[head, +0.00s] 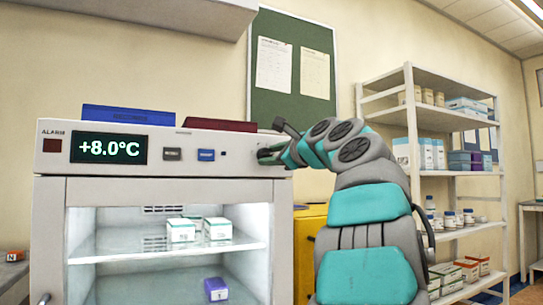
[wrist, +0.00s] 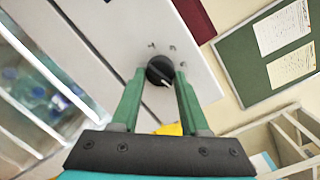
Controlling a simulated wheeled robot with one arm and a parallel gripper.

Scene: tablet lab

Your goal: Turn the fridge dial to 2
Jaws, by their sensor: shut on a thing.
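The fridge (head: 50,210) stands at the left in the head view, with a white control panel along its top. Its display (head: 108,149) reads +8.0°C. The black round dial (wrist: 160,70) shows in the wrist view on the white panel, with a pale pointer line on its face and small marks around it that are too blurred to read. My gripper (wrist: 160,78) has its green fingers on either side of the dial and is shut on it. In the head view my gripper (head: 270,153) reaches the panel's right end, and the arm hides most of the dial.
A blue binder-like object (head: 128,115) and a dark red one (head: 217,125) lie on top of the fridge. White boxes (head: 181,230) stand on the lit shelf inside. A stocked shelving rack (head: 411,130) stands right, behind my arm. A yellow cabinet (head: 308,240) is beside the fridge.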

